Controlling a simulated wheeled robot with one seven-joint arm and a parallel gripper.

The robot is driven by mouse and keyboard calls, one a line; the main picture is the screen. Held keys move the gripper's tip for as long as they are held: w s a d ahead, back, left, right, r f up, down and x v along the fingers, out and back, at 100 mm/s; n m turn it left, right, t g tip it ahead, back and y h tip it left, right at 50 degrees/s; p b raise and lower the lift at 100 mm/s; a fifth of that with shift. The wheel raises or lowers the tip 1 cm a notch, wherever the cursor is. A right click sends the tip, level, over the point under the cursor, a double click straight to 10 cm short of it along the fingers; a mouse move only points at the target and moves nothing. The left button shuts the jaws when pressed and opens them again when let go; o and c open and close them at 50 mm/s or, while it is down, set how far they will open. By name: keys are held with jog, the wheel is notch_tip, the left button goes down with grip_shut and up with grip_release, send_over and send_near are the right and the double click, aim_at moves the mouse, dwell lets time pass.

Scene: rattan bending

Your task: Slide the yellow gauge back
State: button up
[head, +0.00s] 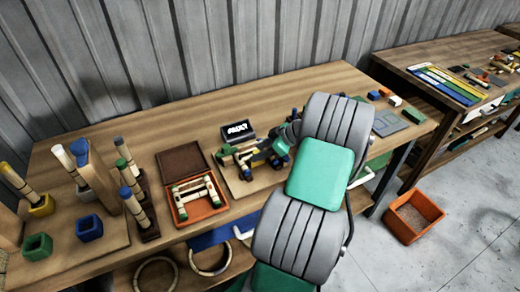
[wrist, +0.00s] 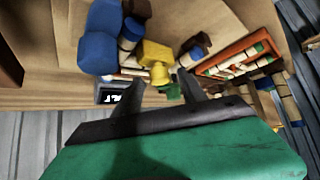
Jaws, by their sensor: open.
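The yellow gauge (wrist: 153,53) shows in the wrist view as a yellow block with a narrower stem pointing toward my gripper. In the head view a small yellow part (head: 244,166) shows among the pieces on the fixture board, partly crowded by other parts. My gripper (wrist: 160,90) is open, one dark finger on each side of the space before the yellow stem. A green piece (wrist: 173,92) shows between the fingertips, near the stem. I cannot tell whether a finger touches anything. In the head view my arm hides part of the fixture.
Blue blocks (wrist: 100,40) stand close to the left of the yellow gauge. A dark brown piece (wrist: 195,45) is to its right. An orange tray (head: 198,216) with rattan pieces lies left of the fixture.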

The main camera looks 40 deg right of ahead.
jog(key=shift+f, duration=0.1)
grip_shut()
dwell(0.5)
dwell(0.9)
